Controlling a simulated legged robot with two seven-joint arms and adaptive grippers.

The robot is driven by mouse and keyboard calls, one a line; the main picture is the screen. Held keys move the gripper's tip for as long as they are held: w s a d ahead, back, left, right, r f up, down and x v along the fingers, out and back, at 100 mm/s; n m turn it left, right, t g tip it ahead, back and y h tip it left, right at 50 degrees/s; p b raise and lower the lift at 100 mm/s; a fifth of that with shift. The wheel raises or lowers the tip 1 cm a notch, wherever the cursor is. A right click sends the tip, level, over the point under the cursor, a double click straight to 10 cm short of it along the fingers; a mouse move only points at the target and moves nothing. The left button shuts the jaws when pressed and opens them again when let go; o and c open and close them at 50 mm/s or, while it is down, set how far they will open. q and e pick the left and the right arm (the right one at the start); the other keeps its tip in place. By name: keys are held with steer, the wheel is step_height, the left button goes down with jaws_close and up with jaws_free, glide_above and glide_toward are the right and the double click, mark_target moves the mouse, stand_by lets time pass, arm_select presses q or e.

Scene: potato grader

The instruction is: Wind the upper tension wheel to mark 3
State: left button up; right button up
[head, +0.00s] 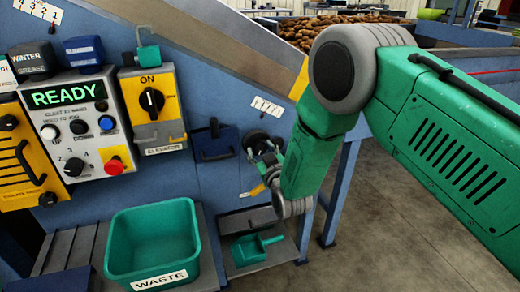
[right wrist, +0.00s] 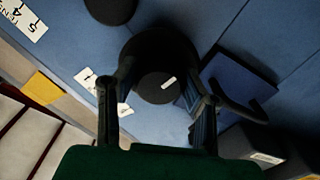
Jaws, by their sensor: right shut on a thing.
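The upper tension wheel (head: 258,145) is a black disc on the blue machine side, partly hidden by my right gripper (head: 269,163). In the right wrist view the fingers of my gripper (right wrist: 157,80) lie on either side of the wheel (right wrist: 145,50) and are shut on it. Its dark hub carries a short white mark. A white scale plate (head: 267,107) sits just above the wheel; it also shows in the wrist view (right wrist: 84,78). Its numbers are too small or covered to read. My left gripper is not in view.
A second dark round part (right wrist: 110,8) and a numbered plate (right wrist: 25,20) show in the wrist view. A blue box with a handle (head: 213,143) stands left of the wheel. Below are a green waste bin (head: 150,230) and a green scoop (head: 250,248). A blue leg (head: 340,190) stands right.

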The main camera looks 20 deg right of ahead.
steer(key=shift+s+f+n, duration=0.1)
steer(key=shift+n, duration=1.6)
steer(key=o, duration=1.1)
steer(key=shift+o, duration=0.2)
steer(key=s, duration=1.2)
